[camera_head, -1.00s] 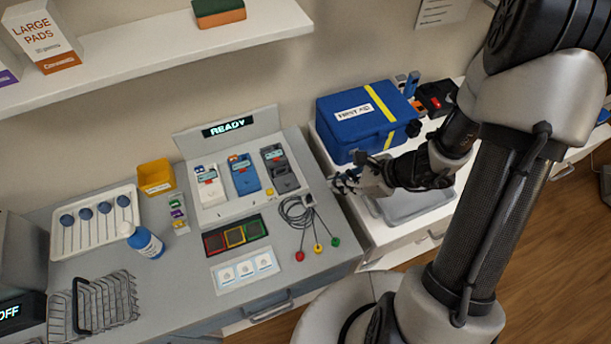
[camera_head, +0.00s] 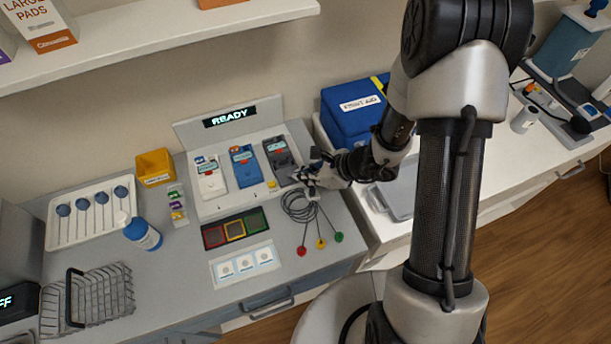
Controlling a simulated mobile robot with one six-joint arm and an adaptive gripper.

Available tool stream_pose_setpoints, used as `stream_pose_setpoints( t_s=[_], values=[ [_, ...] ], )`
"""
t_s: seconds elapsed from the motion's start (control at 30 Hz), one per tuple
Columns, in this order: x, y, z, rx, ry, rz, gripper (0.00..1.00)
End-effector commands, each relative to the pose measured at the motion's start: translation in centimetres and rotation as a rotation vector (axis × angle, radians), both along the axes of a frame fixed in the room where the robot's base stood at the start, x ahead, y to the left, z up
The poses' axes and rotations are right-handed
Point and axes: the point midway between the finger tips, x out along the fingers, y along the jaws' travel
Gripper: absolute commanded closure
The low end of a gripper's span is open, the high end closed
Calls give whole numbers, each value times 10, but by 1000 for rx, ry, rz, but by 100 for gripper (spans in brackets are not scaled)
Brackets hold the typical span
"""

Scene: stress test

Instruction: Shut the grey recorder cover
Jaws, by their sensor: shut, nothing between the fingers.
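The dark grey recorder (camera_head: 279,153) is the rightmost of three recorders on the white stand below the READY screen. Its upper face shows a small display and a red mark. Its lower end lies close to my gripper, and I cannot tell how far its cover stands open. My gripper (camera_head: 298,176) is shut and empty, just right of the grey recorder's lower end. I cannot tell whether the fingertips touch it.
A blue recorder (camera_head: 245,168) and a white recorder (camera_head: 209,180) stand to the left. Coiled cables (camera_head: 300,207) with coloured ends lie below my gripper. A blue first aid box (camera_head: 350,112) stands behind my arm. A yellow bin (camera_head: 155,167) stands at left.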

Motion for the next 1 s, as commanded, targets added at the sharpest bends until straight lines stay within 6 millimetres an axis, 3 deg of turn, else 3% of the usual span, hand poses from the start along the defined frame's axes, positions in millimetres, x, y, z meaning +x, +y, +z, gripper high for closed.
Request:
stream_pose_setpoints(
  t_s=[0.17, 0.53, 1.0],
  values=[
    [1, 0, 0, 1, 0, 0, 100],
    [54, 15, 0, 0, -1, 2, 100],
    [56, 13, 1, 0, 0, -1, 100]
  ],
)
